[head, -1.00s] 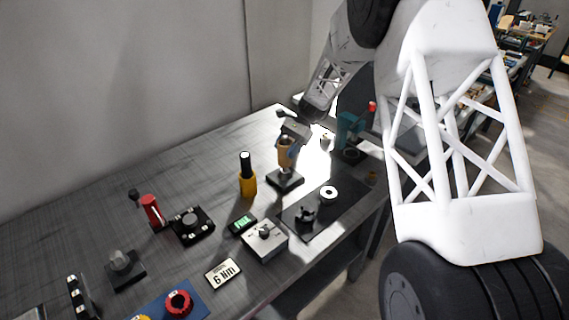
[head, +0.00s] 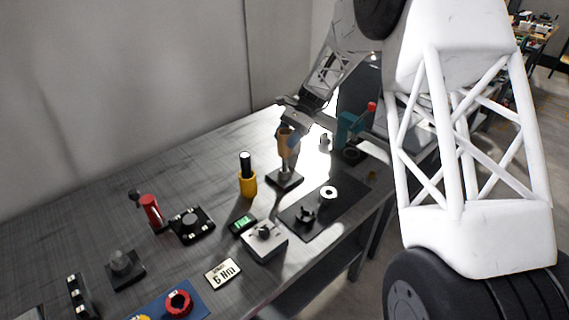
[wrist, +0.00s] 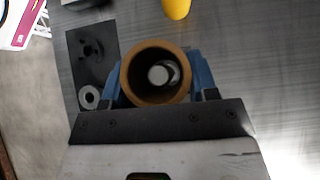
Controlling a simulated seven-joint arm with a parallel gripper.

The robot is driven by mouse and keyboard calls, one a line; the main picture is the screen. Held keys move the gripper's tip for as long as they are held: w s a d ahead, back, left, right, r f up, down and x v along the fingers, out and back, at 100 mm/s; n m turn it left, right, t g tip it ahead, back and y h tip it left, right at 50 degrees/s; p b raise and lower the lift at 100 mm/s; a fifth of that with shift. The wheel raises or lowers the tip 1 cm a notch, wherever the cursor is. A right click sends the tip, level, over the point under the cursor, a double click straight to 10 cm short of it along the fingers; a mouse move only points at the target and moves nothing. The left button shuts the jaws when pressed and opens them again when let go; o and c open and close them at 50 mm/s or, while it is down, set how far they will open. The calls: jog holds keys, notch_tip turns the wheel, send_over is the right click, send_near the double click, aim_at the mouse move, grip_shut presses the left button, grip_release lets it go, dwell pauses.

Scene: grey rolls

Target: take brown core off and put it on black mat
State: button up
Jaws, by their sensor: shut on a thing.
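The brown core (head: 285,138) is an upright tube above the dark stand (head: 285,180). The stand's grey post shows below the core's lower end. My gripper (head: 292,132) is shut on the core, with blue fingers on both sides. In the wrist view, my gripper (wrist: 160,85) grips the core (wrist: 130,78) and I look down its open bore. A pale round post top (wrist: 162,74) shows inside. I cannot tell whether the post's tip is still within the core. The black mat (head: 335,212) lies to the right and nearer the front edge.
On the mat are a black knobbed part (head: 305,215) and a white ring (head: 328,192). A yellow bottle with a black top (head: 247,180) stands left of the stand. A teal device (head: 350,128) stands behind right. A grey box (head: 264,240) is left of the mat.

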jog(key=shift+r, duration=5)
jog(key=s+d+f+m+t+y, duration=0.1)
jog(key=s+d+f+m+t, duration=0.2)
jog(key=s+d+f, duration=0.5)
jog(key=s+d+f+m+t+y, duration=0.1)
jog(key=s+d+f+m+t, duration=0.2)
jog(key=s+d+f+m, duration=0.3)
jog(key=s+d+f, duration=0.1)
jog(key=s+d, duration=0.4)
jog(key=d, duration=0.3)
jog(key=shift+s+d+f+t+y, duration=0.2)
jog(key=shift+s+f+t+y, duration=0.1)
jog(key=shift+f, duration=0.1)
jog(key=shift+w, duration=0.2)
jog(key=w+f, duration=0.1)
jog(key=w, duration=1.4)
jog(key=shift+w+f, duration=0.25)
jog(key=shift+w, duration=0.1)
